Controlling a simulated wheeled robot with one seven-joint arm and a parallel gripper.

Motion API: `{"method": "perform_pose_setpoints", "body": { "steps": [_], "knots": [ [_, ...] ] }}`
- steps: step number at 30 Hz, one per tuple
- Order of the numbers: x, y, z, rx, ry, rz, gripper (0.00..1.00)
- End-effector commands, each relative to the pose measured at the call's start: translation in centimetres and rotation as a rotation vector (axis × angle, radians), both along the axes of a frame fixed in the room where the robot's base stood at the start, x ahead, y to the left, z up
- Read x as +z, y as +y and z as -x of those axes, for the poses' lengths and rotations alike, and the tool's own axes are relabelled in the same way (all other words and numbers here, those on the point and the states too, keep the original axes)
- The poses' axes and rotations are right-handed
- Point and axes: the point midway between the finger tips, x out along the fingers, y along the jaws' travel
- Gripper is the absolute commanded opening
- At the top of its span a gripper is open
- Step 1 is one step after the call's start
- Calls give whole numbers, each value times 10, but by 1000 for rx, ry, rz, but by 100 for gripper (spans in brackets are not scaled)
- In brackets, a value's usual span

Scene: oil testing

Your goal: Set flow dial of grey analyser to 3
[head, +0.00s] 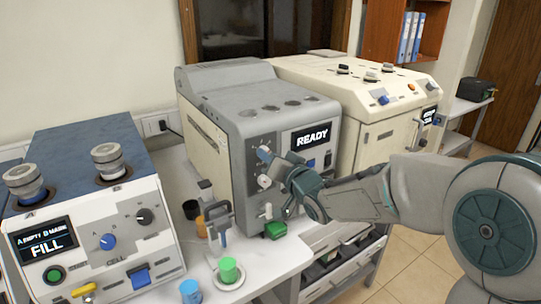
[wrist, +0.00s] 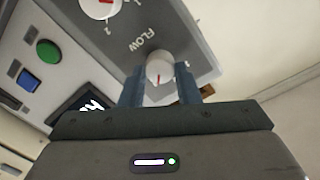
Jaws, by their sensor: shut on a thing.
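The grey analyser (head: 225,140) stands mid-table in the head view, with a READY screen (head: 311,138) on its front. My gripper (head: 265,155) reaches its upper dial from the right. In the wrist view my gripper (wrist: 160,85) is shut on a white dial (wrist: 160,66) with a red pointer mark, which points down in that picture. The word FLOW (wrist: 143,38) is printed close to this dial. The numbers around it are hidden or too small to read. A second white dial (wrist: 100,6) with a red pointer shows at the top edge; in the head view it is the lower dial (head: 264,181).
A white and blue analyser (head: 95,210) with a FILL screen stands at left, a cream machine (head: 350,90) behind at right. A green block (head: 275,230), a stand (head: 222,225) and coloured cups (head: 190,290) crowd the table in front.

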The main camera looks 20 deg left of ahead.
Motion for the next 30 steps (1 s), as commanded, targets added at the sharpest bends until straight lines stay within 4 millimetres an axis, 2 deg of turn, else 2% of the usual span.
{"method": "perform_pose_setpoints", "body": {
  "steps": [9,24,25,26,27,30],
  "knots": [
    [0,0,0,0,80,-66,6],
    [-1,0,0,0,92,-76,6],
    [-1,0,0,0,92,-76,38],
    [-1,0,0,0,92,-76,46],
    [-1,0,0,-1,91,-76,51],
    [-1,0,0,0,90,-76,51]
  ]
}}
